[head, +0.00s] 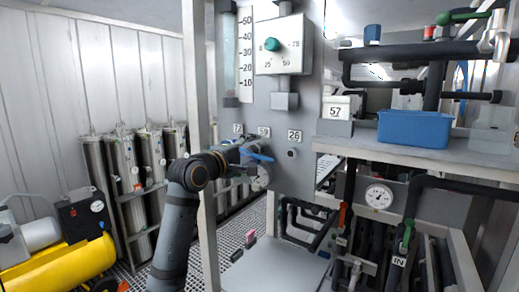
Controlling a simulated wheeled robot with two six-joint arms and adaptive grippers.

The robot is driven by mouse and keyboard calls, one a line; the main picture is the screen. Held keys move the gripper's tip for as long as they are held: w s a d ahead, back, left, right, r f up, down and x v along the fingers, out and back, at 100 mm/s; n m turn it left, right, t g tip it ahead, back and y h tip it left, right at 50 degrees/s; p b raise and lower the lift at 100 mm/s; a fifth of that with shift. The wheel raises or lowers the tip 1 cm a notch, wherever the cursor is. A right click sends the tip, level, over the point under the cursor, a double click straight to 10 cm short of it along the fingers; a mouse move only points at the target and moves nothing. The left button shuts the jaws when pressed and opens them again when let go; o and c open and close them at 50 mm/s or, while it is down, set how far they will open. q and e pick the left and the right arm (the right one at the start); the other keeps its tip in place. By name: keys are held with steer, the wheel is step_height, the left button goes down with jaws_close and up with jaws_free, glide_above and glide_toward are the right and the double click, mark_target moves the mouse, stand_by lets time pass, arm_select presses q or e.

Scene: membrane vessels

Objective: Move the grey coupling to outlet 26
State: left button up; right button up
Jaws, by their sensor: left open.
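Outlet 26 (292,153) is a small dark round port on the grey panel, below the label 26 (294,136). Nothing is attached to it. Two more labelled outlets lie to its left, largely hidden by my left gripper and a blue lever (257,155). My left gripper (248,163) is open, in front of the panel at these left outlets. A grey rounded piece (263,180) shows just below and beside the gripper; it may be the grey coupling, but I cannot tell if it lies between the fingers. My right gripper is not in view.
A blue bin (414,129) stands on the shelf (390,152) at right. A dial box (283,45) sits above the outlets. A metal post (199,110) rises just left of the panel. Steel cylinders (112,185) and a yellow compressor (60,262) stand at left.

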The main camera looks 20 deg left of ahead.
mark_target(247, 154)
arm_select(q)
steer(key=shift+p, duration=0.3)
stand_by(0.4)
jaws_close()
steer(key=shift+f, duration=0.2)
steer(key=shift+r+v, duration=0.25)
steer(key=shift+v, duration=0.9)
steer(key=shift+s+a+f+b, duration=0.1)
steer(key=shift+s+b, duration=0.1)
steer(key=shift+b, duration=0.1)
steer(key=shift+s, duration=0.1)
steer(key=shift+b+v, duration=0.35)
steer(key=shift+v, duration=1.2)
